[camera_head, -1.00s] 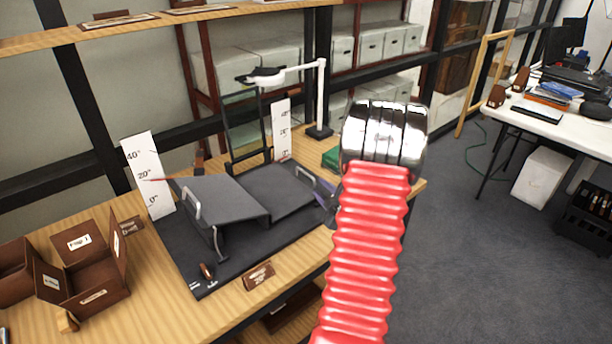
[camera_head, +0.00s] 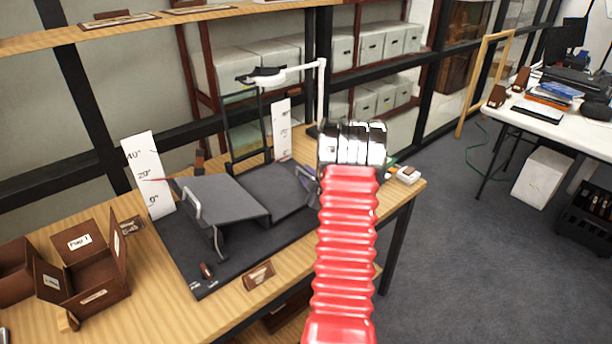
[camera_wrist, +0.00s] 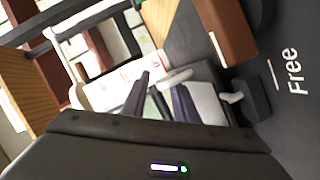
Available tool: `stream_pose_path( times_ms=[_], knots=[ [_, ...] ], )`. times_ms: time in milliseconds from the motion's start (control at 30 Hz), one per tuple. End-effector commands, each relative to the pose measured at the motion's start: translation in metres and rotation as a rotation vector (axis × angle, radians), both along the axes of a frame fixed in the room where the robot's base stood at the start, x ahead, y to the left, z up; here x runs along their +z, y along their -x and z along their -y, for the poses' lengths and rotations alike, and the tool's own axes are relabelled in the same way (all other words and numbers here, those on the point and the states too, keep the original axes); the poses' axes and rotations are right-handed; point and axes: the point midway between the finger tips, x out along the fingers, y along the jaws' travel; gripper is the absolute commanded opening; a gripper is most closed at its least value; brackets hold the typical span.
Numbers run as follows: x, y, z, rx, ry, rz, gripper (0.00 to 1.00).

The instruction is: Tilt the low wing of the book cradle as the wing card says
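The grey book cradle stands on a dark base (camera_head: 205,275) on the wooden table. White angle scales stand behind the left wing (camera_head: 147,175) and right wing (camera_head: 281,130). Small brown cards (camera_head: 258,275) (camera_head: 130,226) have unreadable lettering. My gripper (camera_wrist: 160,98) is open, its two fingers apart near a pale handle (camera_wrist: 175,76); contact is unclear. My arm hides part of the cradle's right side.
Brown open boxes (camera_head: 90,285) stand at the table's left. A white-armed lamp (camera_head: 290,74) rises behind the cradle. A small white item (camera_head: 408,175) lies at the table's right corner. In the wrist view, the dark base (camera_wrist: 285,115) reads "Free".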

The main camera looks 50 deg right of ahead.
Motion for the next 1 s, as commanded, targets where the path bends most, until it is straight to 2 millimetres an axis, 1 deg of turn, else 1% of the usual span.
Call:
stream_pose_path(
  times_ms=[33,167,433,800,1000],
  knots=[
    [-0.0007,-0.0035,0.0019,0.001,0.001,0.001,0.26],
    [-0.0021,-0.0075,0.0041,0.0,0.0,0.0,0.26],
    [-0.0018,-0.0076,0.0045,0.0,0.0,0.0,0.26],
    [-0.0018,-0.0072,0.0045,0.0,0.0,0.0,0.0],
    [-0.0019,-0.0071,0.0045,0.0,0.0,0.0,0.0]
  ],
)
